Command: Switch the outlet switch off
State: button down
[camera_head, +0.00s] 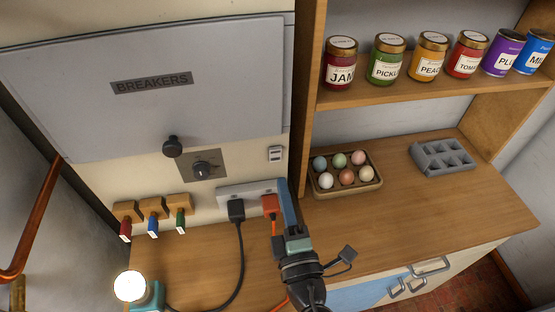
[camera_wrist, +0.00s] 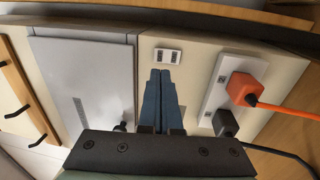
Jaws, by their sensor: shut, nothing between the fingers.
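A small white switch plate (camera_head: 275,154) is on the cream panel under the grey breaker door. It also shows in the wrist view (camera_wrist: 168,56), just beyond my fingertips. A white outlet strip (camera_head: 222,194) lies below it, with a black plug (camera_head: 236,210) and an orange plug (camera_head: 270,205) in it. The frames do not make clear which carries the outlet switch, or its position. My gripper (camera_head: 286,183) is shut and empty, its blue fingers together, in front of the strip's right end in the head view. In the wrist view my fingertips (camera_wrist: 165,72) point toward the plate; contact cannot be told.
Red, blue and green keys (camera_head: 153,227) hang at lower left. A lit bulb (camera_head: 130,286), egg carton (camera_head: 345,187) and grey tray (camera_head: 443,158) stand on the wooden counter. Cords trail across it.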

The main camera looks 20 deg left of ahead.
aim_at(274, 150)
jog(key=x, duration=0.6)
jog(key=shift+w+a+p, duration=0.1)
jog(key=shift+p, duration=0.25)
jog(key=shift+w+a+r+p, duration=0.15)
jog(key=shift+w+r+p, duration=0.1)
jog(key=shift+r+p, duration=0.45)
jog(key=shift+s+f, duration=0.1)
jog(key=shift+f, duration=0.1)
